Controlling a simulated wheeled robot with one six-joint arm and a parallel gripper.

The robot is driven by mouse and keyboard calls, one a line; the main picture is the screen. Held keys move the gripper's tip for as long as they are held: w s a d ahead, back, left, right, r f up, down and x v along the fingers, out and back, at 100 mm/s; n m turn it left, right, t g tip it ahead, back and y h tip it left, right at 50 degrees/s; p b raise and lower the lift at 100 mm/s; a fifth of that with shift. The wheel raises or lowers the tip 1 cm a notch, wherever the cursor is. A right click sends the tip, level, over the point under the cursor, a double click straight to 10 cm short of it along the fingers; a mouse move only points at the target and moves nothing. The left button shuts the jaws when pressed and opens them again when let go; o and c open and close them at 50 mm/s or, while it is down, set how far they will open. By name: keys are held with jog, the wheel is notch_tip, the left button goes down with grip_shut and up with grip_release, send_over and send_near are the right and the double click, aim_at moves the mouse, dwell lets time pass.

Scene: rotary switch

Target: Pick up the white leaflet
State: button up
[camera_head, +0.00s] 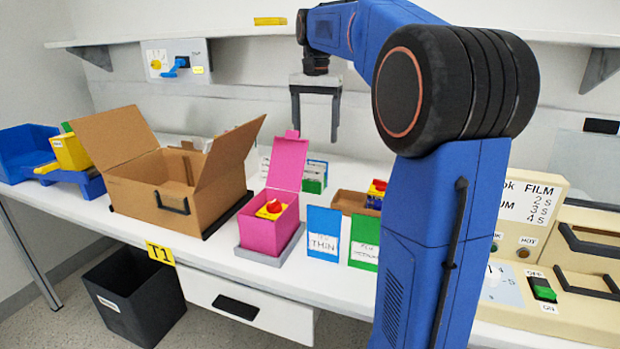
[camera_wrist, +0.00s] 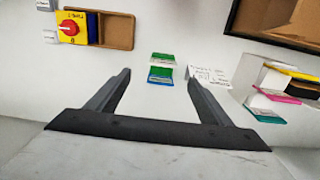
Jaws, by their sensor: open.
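A white leaflet (camera_wrist: 208,76) with a few lines of dark writing shows in the wrist view, just beyond the tip of the right finger, which is close to its lower left edge. It stands beside a green and blue pack (camera_wrist: 161,68). My gripper (camera_head: 315,130) is open and empty, pointing down above the back of the bench.
A pink box (camera_head: 288,162) with its lid up stands in front of the packs. An open cardboard box (camera_head: 150,190) is to its left. Blue and green cards (camera_head: 323,232) stand near the front edge. A brown tray (camera_wrist: 118,32) holds a red-and-yellow switch (camera_wrist: 72,28).

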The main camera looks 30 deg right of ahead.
send_over(312, 179)
jog(key=f, duration=0.9)
jog(key=shift+s+d+f, duration=0.2)
jog(key=shift+d, duration=0.15)
jog(key=shift+w+a+f, duration=0.1)
jog(key=shift+w+f, duration=0.05)
jog(key=shift+f, duration=1.15)
jog(key=shift+w+a+f, duration=0.1)
jog(key=shift+f, duration=1.2)
jog(key=c, duration=1.1)
